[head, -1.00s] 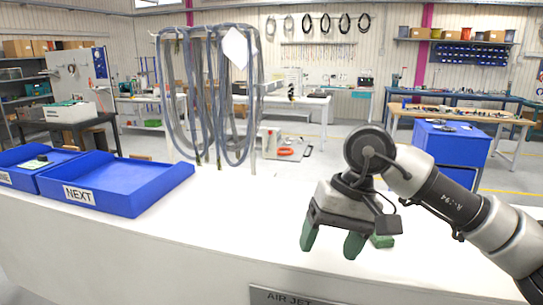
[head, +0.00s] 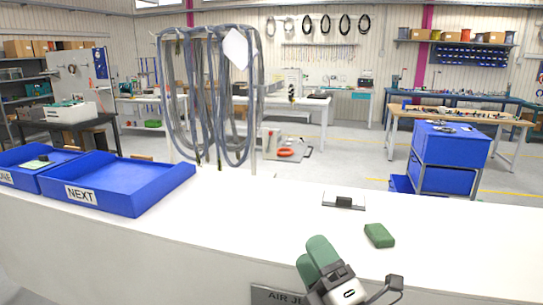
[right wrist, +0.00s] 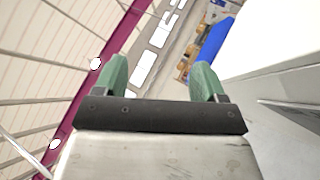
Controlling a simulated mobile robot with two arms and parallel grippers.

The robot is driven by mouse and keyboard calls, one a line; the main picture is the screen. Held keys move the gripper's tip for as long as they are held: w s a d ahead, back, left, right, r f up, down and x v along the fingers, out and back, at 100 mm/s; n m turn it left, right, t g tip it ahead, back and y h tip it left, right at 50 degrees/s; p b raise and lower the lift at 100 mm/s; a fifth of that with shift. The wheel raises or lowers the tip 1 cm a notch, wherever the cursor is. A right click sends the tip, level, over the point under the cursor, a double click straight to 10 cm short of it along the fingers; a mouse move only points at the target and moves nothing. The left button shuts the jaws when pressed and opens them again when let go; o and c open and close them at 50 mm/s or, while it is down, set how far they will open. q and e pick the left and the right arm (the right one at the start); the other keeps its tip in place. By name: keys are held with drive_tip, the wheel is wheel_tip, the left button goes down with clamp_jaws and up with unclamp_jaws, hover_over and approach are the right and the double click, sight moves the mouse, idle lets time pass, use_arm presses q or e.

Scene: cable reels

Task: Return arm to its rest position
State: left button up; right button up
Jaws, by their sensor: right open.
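My right gripper (head: 318,257) is at the bottom of the head view, in front of the white counter (head: 270,215) near its front edge. Its two green fingers point up and to the left. In the right wrist view its fingers (right wrist: 161,80) stand apart with nothing between them. My left gripper is in neither view. A green block (head: 379,235) lies on the counter to the right of my right gripper, apart from it. A small plate with a dark block on it (head: 344,201) lies farther back on the counter.
A blue tray marked NEXT (head: 120,182) and another blue tray (head: 22,172) stand on the counter's left. Hoses (head: 205,95) hang from a rack behind it. A blue cabinet (head: 449,158) stands at the back right. The counter's middle is clear.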

drive_tip(key=s+d+f+m+g+h, duration=0.25)
drive_tip(key=d+f+m+h, duration=0.2)
drive_tip(key=f+m, duration=0.3)
drive_tip(key=s+d+f+m+g+h, duration=0.2)
drive_tip(key=d+f+m+g+h, duration=0.15)
drive_tip(key=f+m+h, duration=0.45)
drive_tip(key=s+d+f+m+g, duration=0.25)
drive_tip(key=s+f+g, duration=0.2)
drive_tip(key=s, duration=0.25)
drive_tip(key=s+d+f+m+g+y, duration=0.1)
drive_tip(key=s+f+m+g, duration=0.2)
drive_tip(key=s+f, duration=0.25)
drive_tip(key=s+d+f+m+g, duration=0.2)
drive_tip(key=s+f+g, duration=0.25)
drive_tip(key=s, duration=0.35)
drive_tip(key=s+f+b+x, duration=0.1)
drive_tip(key=s+x, duration=0.2)
drive_tip(key=x, duration=1)
drive_tip(key=s+x, duration=0.3)
drive_tip(key=x, duration=1)
drive_tip(key=s+d+f+g+b, duration=0.1)
drive_tip(key=s+d+f, duration=0.1)
drive_tip(key=s+f, duration=1.4)
drive_tip(key=shift+d+f+g, duration=0.3)
drive_tip(key=shift+d+f, duration=0.1)
drive_tip(key=shift+f, duration=0.5)
